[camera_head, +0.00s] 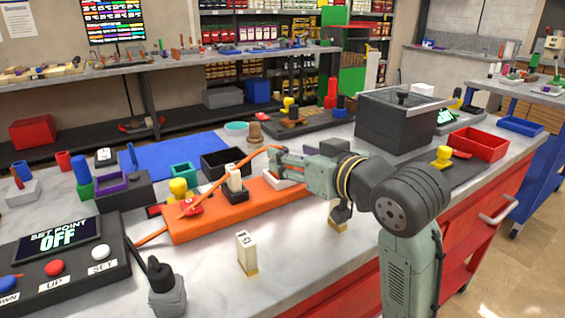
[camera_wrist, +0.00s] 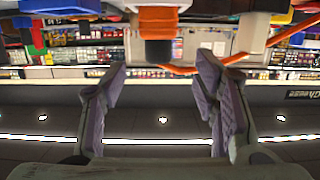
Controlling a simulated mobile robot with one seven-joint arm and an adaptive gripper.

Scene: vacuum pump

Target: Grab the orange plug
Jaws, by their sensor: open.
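In the wrist view an orange piece that looks like the orange plug (camera_wrist: 158,20), with a dark end (camera_wrist: 158,52), is at the top centre. It lines up with the gap between the fingers of my gripper (camera_wrist: 162,78), which are spread and empty. How far it lies from the fingertips is hard to tell. In the head view my gripper (camera_head: 277,156) is low over the bench, at the far end of the orange block (camera_head: 215,218). An orange cable (camera_head: 232,168) runs up to it. The plug itself is not clear there, perhaps hidden by the gripper.
A black-and-white upright part (camera_head: 235,186) stands by the orange block. A large dark box (camera_head: 395,122) stands to the right. White bench top shows in front.

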